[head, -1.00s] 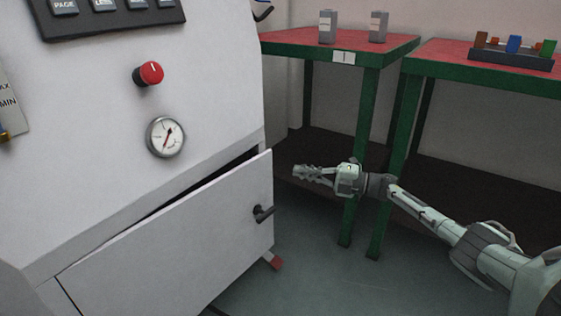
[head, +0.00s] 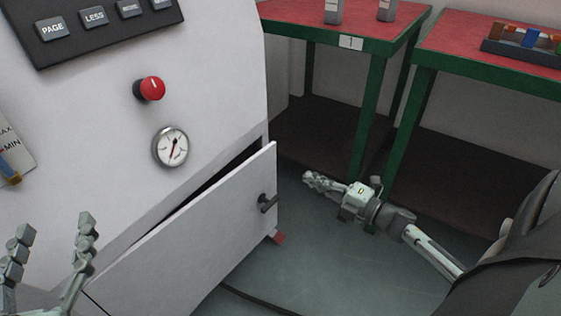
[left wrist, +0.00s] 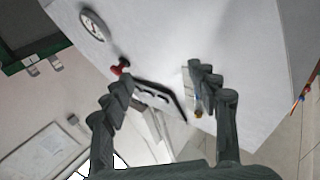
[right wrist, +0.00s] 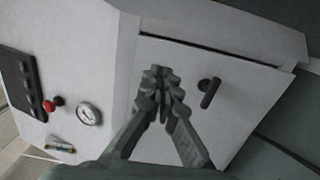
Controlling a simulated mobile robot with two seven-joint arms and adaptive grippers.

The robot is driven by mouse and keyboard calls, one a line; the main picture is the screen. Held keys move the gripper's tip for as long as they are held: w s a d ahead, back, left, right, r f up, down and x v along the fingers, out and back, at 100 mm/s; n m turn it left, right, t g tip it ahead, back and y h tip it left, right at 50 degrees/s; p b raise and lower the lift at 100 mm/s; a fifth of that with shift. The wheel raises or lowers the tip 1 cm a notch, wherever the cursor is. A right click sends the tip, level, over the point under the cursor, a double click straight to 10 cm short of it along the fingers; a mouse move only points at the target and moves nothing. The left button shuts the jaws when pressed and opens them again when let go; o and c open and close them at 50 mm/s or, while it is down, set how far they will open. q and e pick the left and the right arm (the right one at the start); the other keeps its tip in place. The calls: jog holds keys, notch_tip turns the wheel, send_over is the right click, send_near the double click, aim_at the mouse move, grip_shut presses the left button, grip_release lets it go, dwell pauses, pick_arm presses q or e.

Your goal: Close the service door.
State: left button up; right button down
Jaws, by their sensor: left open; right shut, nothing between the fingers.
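The service door (head: 190,245) is a white panel low on the white generator cabinet. It stands partly open, with a dark gap along its top edge. Its dark handle (head: 267,202) is near the right edge. The door (right wrist: 215,75) and handle (right wrist: 209,92) also show in the right wrist view. My right gripper (head: 309,180) is shut and empty, to the right of the door and apart from it. The right wrist view shows its fingertips (right wrist: 160,72) together in front of the door. My left gripper (head: 52,232) is open and empty at the lower left, in front of the cabinet.
The cabinet front carries a red knob (head: 151,88), a pressure gauge (head: 170,147) and a button panel (head: 95,22). Green tables with red tops (head: 300,12) stand behind on the right. A dark cable (head: 255,299) lies on the floor.

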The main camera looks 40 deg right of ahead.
aim_at(273, 158)
pick_arm(q)
jog(key=r, duration=0.1)
jog(key=s+r+t+h, duration=0.1)
jog(key=d+r+t, duration=0.1)
jog(key=r, duration=0.1)
jog(key=shift+s+d+r+b, duration=0.1)
jog(key=shift+s+b, duration=0.05)
jog(key=shift+b, duration=0.2)
pick_arm(e)
jog(key=x, duration=1)
jog(key=shift+w+a, duration=0.1)
jog(key=shift+w, duration=0.15)
jog(key=shift+w, duration=0.1)
